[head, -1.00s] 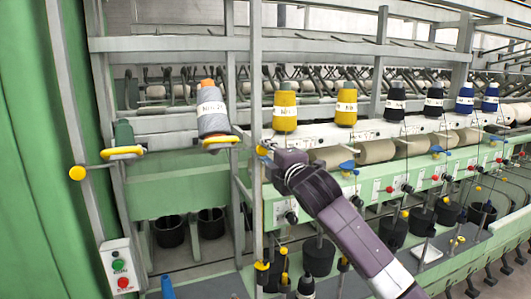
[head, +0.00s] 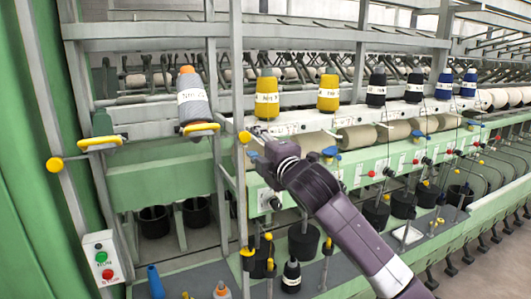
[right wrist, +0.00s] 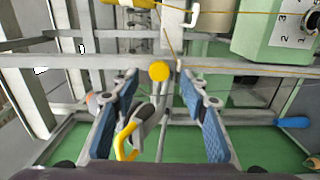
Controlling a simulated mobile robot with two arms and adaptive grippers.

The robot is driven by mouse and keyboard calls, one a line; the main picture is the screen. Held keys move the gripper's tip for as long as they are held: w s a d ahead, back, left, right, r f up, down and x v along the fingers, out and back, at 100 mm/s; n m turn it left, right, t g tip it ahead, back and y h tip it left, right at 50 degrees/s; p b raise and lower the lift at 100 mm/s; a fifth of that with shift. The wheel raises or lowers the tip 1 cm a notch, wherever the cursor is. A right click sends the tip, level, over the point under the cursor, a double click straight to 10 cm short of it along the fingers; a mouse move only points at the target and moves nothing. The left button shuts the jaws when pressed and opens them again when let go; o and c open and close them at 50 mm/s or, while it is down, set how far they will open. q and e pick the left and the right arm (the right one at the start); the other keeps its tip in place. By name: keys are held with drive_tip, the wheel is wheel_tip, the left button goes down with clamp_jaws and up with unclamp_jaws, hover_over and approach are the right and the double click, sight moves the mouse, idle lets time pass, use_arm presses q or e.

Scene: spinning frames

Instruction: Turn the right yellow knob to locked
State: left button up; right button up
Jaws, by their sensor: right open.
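The right yellow knob (head: 245,137) is a small ball on the grey upright post, at the centre-left of the head view. My right gripper (head: 258,145) is just to the right of it, with its fingers poorly visible there. In the right wrist view the gripper (right wrist: 157,88) is open, with blue pads on both sides. The yellow knob (right wrist: 159,71) shows between the fingertips and seems to be just beyond them. I cannot tell whether they touch. Another yellow knob (head: 55,164) is on the left post. My left gripper is not in view.
A grey spool (head: 193,100) leans on a yellow-rimmed holder (head: 200,129) left of the post. Yellow spools (head: 266,92) stand to the right. A button box (head: 102,259) is at lower left. A yellow curved rod (right wrist: 127,138) shows near the left finger in the wrist view.

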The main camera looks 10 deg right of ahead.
drive_tip(key=v, duration=0.7)
drive_tip(key=shift+s, duration=0.3)
drive_tip(key=shift+w+d, duration=0.1)
